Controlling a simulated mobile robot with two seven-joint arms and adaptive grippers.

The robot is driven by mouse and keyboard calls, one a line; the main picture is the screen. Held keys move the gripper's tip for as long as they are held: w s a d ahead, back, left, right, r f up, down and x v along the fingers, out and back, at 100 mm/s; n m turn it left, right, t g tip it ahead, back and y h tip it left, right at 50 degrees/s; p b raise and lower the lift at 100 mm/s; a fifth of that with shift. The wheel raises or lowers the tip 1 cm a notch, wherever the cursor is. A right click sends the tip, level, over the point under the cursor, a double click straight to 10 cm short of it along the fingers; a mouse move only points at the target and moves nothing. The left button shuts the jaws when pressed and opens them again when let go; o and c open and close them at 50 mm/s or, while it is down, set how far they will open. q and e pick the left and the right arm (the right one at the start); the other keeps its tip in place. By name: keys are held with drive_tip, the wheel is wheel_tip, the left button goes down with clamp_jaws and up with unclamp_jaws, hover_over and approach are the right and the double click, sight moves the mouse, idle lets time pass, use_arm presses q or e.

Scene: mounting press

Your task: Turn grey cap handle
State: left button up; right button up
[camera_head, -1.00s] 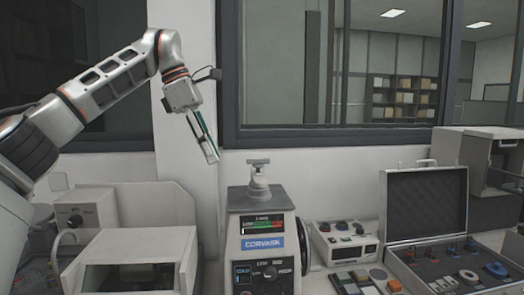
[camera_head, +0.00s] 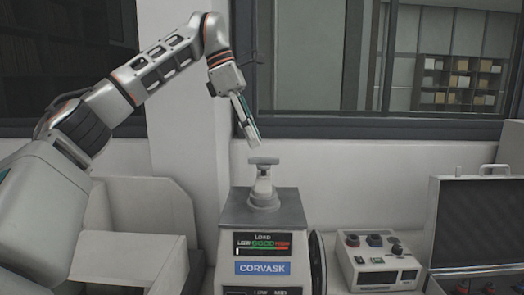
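The grey cap handle (camera_head: 263,161) is a short T-shaped bar on a round grey cap (camera_head: 263,194) on top of the mounting press (camera_head: 262,244), which carries a load display and a CORVASK label. My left gripper (camera_head: 254,138) comes down from the upper left, and its fingertips are just above the handle, with a small gap in the picture. The fingers are seen nearly edge-on, so their opening is hard to judge. My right gripper is not in view.
A small control box with knobs (camera_head: 378,262) and an open dark-lined case (camera_head: 470,225) stand at right. A window (camera_head: 400,60) is behind.

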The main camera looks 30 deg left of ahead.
sight(263, 158)
use_arm(q)
drive_tip(key=shift+x, duration=2.35)
clamp_jaws()
